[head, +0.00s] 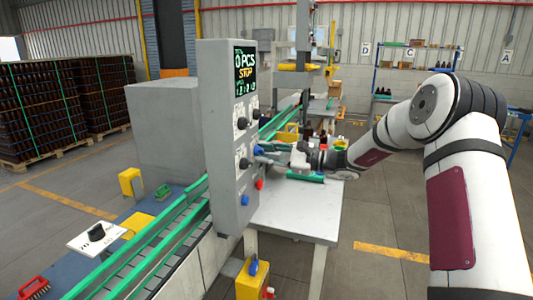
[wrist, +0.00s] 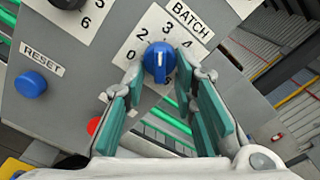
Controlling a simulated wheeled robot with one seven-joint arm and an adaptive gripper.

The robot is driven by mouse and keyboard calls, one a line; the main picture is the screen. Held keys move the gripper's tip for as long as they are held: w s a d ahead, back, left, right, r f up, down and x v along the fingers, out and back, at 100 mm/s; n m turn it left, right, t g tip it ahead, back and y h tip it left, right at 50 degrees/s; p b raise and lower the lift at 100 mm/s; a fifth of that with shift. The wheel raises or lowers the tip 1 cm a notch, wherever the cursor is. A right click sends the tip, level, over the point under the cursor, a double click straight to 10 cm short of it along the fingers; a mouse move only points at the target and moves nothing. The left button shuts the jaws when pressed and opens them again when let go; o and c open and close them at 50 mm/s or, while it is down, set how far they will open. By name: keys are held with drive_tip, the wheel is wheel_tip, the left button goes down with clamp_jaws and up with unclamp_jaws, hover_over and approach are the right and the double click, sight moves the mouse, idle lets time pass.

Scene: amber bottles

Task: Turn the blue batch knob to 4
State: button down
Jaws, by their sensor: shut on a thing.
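The blue batch knob (wrist: 157,62) is on the grey control panel (wrist: 90,60), under the BATCH label (wrist: 187,18). Around it the dial plate shows 0, 2, 3 and 4; other marks are hidden by my fingers. The knob's white line points upward in the wrist view, roughly toward the 3. My gripper (wrist: 160,76) has its fingertips on both sides of the knob and is shut on it. In the head view the knob (head: 258,150) shows on the panel's right face with my gripper (head: 263,152) against it.
A blue RESET button (wrist: 31,84) and a red button (wrist: 93,125) sit near the knob. A black knob (wrist: 68,2) is on a neighbouring dial. The panel's screen (head: 245,70) reads 0 PCS, STOP. A grey table (head: 300,215) stands beside the panel, below my gripper.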

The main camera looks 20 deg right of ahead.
drive_tip(key=m, duration=0.4)
drive_tip(key=m+p, duration=0.1)
drive_tip(key=m, duration=0.3)
drive_tip(key=s+m, duration=0.1)
drive_tip(key=m, duration=0.3)
drive_tip(key=shift+a+f+m, duration=0.15)
drive_tip(key=shift+a+m, duration=0.1)
drive_tip(key=shift+m, duration=0.05)
idle(0.4)
drive_tip(key=c, duration=1.5)
unclamp_jaws()
drive_tip(key=shift+o, duration=0.2)
drive_tip(key=v, duration=1.2)
